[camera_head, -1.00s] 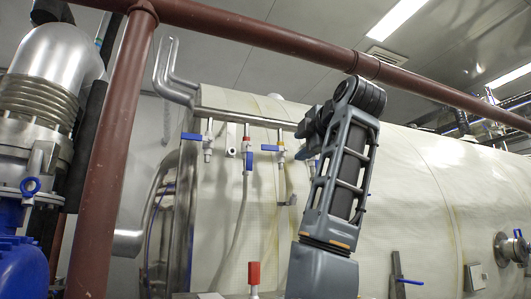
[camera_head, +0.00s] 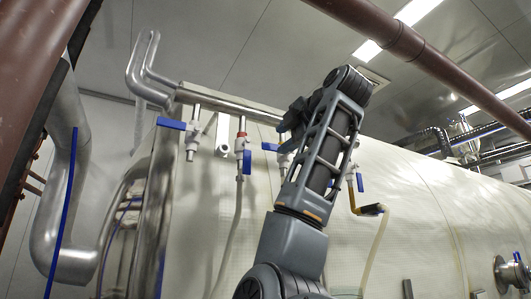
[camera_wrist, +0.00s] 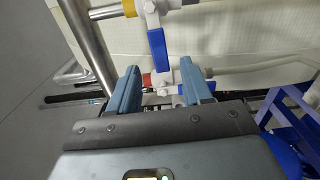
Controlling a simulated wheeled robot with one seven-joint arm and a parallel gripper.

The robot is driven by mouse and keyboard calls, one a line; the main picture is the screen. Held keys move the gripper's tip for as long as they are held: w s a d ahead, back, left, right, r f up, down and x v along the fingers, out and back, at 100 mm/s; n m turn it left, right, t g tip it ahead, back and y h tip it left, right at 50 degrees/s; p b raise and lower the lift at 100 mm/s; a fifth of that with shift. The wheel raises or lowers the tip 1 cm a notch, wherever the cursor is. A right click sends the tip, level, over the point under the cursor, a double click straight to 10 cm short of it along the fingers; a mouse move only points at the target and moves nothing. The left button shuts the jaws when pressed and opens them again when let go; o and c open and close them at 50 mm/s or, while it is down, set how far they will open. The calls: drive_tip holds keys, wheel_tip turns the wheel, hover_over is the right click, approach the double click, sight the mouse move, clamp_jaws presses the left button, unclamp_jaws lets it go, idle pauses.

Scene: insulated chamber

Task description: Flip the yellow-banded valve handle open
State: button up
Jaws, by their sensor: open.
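The yellow-banded valve shows in the wrist view, with its yellow band (camera_wrist: 129,8) at the top edge. Its blue handle (camera_wrist: 157,45) points down the picture, toward the space between my fingertips. My gripper (camera_wrist: 158,88) is open, with one finger on each side of a gap; no handle is gripped. In the head view, my gripper (camera_head: 284,122) is by the pipe and hides the yellow band. The blue handle (camera_head: 269,147) sticks out sideways to the left from the white valve body, below my gripper.
The red-banded valve (camera_head: 241,144) is just left, its blue handle hanging down; its red band (camera_wrist: 147,79) lies near my fingers. Another blue-handled valve (camera_head: 171,124) is farther left, and one (camera_head: 360,182) is right of my arm. A steel pipe (camera_head: 215,101) runs above them.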

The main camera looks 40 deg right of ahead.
sight(273, 147)
drive_tip(key=p+x, duration=0.2)
drive_tip(key=x, duration=0.5)
drive_tip(key=shift+w+p, duration=0.2)
drive_tip(key=shift+p, duration=0.1)
drive_tip(key=shift+c, duration=0.4)
clamp_jaws()
drive_tip(key=shift+f, duration=0.1)
